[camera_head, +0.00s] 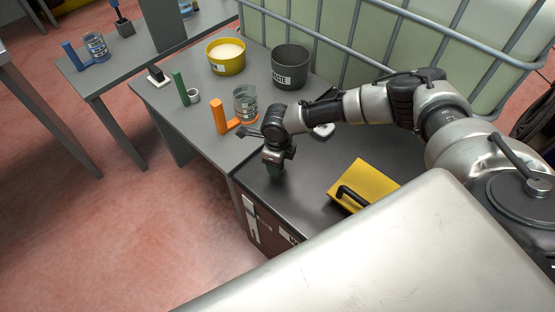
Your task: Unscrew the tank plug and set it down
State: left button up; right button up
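My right arm comes in from the right, and its gripper (276,166) points down at the left part of a dark grey top surface. A small dark green piece (275,173) shows right under the gripper. It may be the tank plug, but the gripper hides most of it, and I cannot tell whether the fingers grip it. A small whitish round thing (323,130) lies on the dark top behind my forearm, partly hidden. My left gripper is not in view.
A yellow box-like piece with a black handle (364,184) is on the dark top at right. An orange cylinder (219,117), a glass jar (246,104), a yellow bowl (226,57) and a grey bucket (290,66) stand on the grey table. A caged tank (400,40) stands behind.

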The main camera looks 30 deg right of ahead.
jog(key=m, duration=0.7)
jog(key=shift+c, duration=0.5)
